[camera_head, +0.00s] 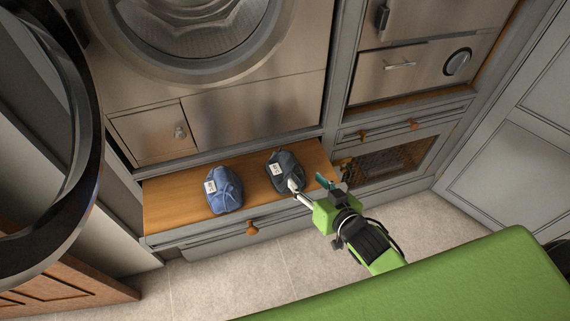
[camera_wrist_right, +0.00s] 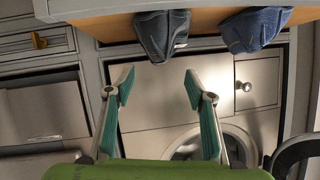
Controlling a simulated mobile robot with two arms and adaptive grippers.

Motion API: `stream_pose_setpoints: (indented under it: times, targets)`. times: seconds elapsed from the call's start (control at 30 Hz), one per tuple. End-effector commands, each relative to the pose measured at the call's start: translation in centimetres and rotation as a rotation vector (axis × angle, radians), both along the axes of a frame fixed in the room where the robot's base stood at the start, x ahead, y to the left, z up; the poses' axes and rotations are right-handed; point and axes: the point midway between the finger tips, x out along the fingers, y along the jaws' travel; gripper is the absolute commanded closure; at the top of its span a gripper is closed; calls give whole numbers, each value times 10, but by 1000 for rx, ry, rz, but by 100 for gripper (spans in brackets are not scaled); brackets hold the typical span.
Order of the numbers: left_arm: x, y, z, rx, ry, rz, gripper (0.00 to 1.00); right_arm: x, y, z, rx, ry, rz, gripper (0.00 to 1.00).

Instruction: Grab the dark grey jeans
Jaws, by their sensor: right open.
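The dark grey jeans (camera_head: 285,170) are a folded bundle with a white tag, lying on the wooden bench top (camera_head: 165,205) below the washing machine. They also show at the top of the right wrist view (camera_wrist_right: 163,35). My right gripper (camera_head: 310,185) is open, with one finger at the near right edge of the jeans in the head view. In the wrist view the fingers (camera_wrist_right: 158,87) are spread with nothing between them, and the jeans lie beyond the tips. My left gripper is not in view.
Blue folded jeans (camera_head: 223,189) with a white tag lie left of the dark grey ones, a small gap apart. The washing machine (camera_head: 200,30) stands behind the bench. A drawer with a wooden knob (camera_head: 252,228) is below. Tiled floor (camera_head: 215,270) lies in front.

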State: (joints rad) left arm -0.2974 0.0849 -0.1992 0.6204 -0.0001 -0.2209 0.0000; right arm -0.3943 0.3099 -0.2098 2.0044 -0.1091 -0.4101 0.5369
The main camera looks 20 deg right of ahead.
Motion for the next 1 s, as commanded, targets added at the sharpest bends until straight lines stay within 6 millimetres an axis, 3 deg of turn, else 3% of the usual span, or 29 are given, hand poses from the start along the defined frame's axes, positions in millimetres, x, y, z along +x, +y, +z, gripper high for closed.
stream_pose_setpoints:
  times: [0.1,0.43,0.67,1.0]
  targets:
    - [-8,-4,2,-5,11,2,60,13,4,10,15,-30,4,51]
    - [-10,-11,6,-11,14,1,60,68,14,-13,15,-29,4,51]
    - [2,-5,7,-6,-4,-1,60,82,17,-21,15,-28,5,51]
    - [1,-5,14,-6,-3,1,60,114,19,-39,15,-28,5,51]
